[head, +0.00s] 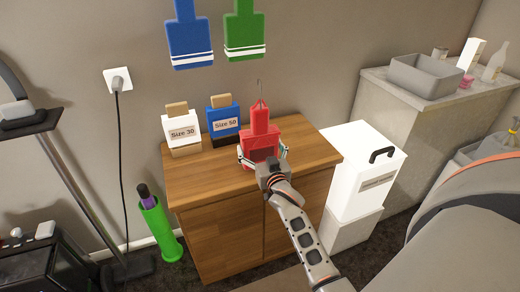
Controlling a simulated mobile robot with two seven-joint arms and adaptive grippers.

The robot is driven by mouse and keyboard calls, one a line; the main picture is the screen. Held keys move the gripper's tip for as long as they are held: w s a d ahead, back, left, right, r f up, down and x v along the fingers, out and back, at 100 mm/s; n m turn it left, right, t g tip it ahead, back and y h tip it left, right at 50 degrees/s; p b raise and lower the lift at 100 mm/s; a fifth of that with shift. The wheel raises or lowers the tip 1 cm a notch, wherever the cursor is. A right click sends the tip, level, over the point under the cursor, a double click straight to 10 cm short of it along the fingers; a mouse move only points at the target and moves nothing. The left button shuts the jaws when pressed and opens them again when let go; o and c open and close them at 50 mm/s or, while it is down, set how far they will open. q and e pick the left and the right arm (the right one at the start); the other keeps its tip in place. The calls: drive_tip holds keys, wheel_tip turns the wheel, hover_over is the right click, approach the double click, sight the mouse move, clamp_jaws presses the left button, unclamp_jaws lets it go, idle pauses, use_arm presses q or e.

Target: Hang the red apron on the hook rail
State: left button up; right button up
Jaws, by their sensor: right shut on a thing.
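The red apron (262,122) is upright above the wooden cabinet top, with a thin wire loop at its upper end. My right gripper (263,158) is shut on the lower part of the red apron, and the gripper hides some of it. I cannot tell whether the apron's bottom touches the cabinet top. A blue apron (189,35) and a green apron (244,32) hang against the wall behind and above. The hook rail is not visible; the top edge of the view cuts off above these aprons. My left gripper is not in view.
On the wooden cabinet (215,190) stand a white box marked Size 30 (183,133) and a blue one marked Size 50 (224,125). A white bin (365,165) stands to the right, near a grey counter (400,95). A green tube (158,228) stands left.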

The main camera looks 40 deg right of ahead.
sight(260, 107)
wheel_tip(260, 107, up, 9)
drive_tip(key=p, duration=0.3)
wheel_tip(260, 107, up, 9)
drive_tip(key=shift+r+p, duration=0.1)
drive_tip(key=shift+p, duration=1.15)
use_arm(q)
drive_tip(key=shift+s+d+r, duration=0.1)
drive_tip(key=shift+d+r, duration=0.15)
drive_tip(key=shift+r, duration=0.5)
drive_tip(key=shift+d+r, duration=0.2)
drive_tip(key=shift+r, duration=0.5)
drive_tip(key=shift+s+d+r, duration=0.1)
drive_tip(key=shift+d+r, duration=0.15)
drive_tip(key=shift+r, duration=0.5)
use_arm(e)
drive_tip(key=shift+r, duration=0.75)
